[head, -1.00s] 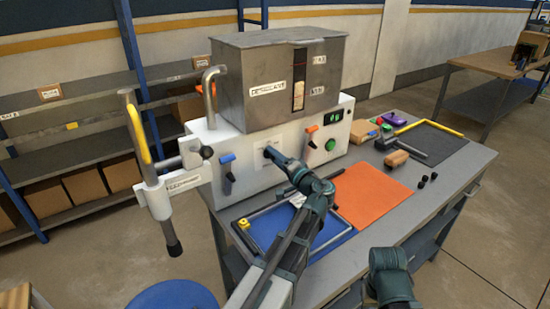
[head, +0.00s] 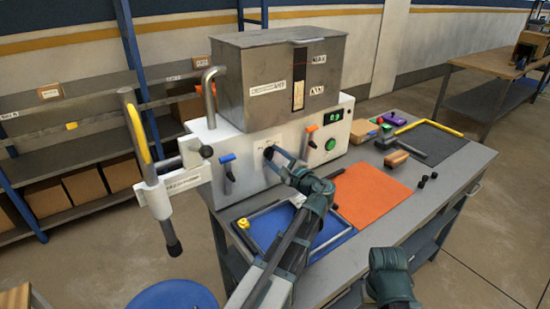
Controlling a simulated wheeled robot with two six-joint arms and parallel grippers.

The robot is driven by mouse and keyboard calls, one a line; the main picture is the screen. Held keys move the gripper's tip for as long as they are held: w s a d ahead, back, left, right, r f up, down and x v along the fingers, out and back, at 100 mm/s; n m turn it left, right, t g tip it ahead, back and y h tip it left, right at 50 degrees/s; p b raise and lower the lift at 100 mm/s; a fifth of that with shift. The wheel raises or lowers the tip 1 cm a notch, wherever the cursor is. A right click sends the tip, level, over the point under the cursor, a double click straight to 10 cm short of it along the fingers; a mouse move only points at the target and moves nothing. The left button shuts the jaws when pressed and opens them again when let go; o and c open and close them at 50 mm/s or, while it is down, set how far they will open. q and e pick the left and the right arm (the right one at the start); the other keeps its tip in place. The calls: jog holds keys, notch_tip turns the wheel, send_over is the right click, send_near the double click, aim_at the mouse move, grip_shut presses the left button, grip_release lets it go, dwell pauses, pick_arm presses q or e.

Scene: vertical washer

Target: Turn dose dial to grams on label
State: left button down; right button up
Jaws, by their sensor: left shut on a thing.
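The dose dial (head: 268,153) is a small dark knob on the white front panel of the dosing machine (head: 245,172), between a blue-handled lever and an orange-handled lever. My left gripper (head: 272,155) is at the panel, shut on the dial, and its fingers hide most of it. The marks around the dial are too small to read. White labels (head: 268,88) are on the steel hopper, with text too small to read. My right arm (head: 390,275) shows at the lower right; its fingertips cannot be made out.
The blue-handled lever (head: 228,172) and orange-handled lever (head: 310,137) flank the dial. A green button (head: 331,144) is further right. On the bench lie a blue mat (head: 335,240), an orange mat (head: 370,194) and a mallet (head: 405,148). A yellow-handled pipe (head: 140,135) stands left.

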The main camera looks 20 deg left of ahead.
pick_arm(q)
jog(key=shift+m, duration=1.6)
jog(key=shift+c, duration=1.4)
grip_release()
jog(key=v, duration=1.4)
jog(key=shift+w, duration=0.1)
